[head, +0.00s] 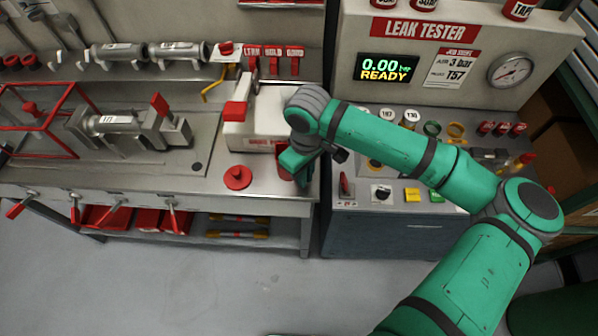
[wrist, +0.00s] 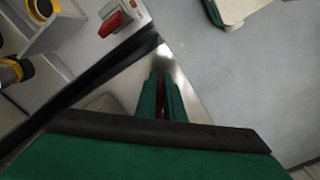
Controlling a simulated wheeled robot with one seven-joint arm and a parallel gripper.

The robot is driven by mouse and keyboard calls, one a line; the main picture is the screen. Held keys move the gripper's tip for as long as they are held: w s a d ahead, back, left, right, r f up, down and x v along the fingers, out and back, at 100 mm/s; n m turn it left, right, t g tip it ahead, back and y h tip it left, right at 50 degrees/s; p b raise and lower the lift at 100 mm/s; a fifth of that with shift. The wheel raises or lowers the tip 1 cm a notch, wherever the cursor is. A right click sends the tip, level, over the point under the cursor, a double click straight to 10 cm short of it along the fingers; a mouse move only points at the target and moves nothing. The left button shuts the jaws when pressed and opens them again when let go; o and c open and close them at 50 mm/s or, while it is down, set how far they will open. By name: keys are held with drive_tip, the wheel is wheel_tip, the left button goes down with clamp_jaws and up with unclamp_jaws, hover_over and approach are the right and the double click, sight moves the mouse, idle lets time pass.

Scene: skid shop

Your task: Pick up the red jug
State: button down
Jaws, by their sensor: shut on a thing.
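A red piece, which I take to be the red jug (head: 283,165), shows at the right end of the steel bench, mostly hidden behind my green gripper (head: 294,162). In the wrist view my gripper (wrist: 163,88) points down with its two fingers close together. A thin red strip shows between them, so they are shut on it. I cannot tell whether the jug touches the bench or is lifted. Its handle and spout are hidden.
A round red lid (head: 237,178) lies on the bench just left of my gripper. The leak tester console (head: 400,185), with knobs and buttons, is close on the right. The floor in front is clear.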

drive_tip(key=shift+r, duration=0.15)
drive_tip(key=shift+r, duration=1.2)
drive_tip(key=shift+a+r, duration=0.15)
drive_tip(key=shift+r, duration=0.2)
drive_tip(key=s+a+r, duration=0.8)
drive_tip(key=a+r, duration=0.1)
drive_tip(key=a, duration=0.2)
drive_tip(key=shift+r, duration=0.25)
drive_tip(key=shift+a, duration=0.1)
idle(1.7)
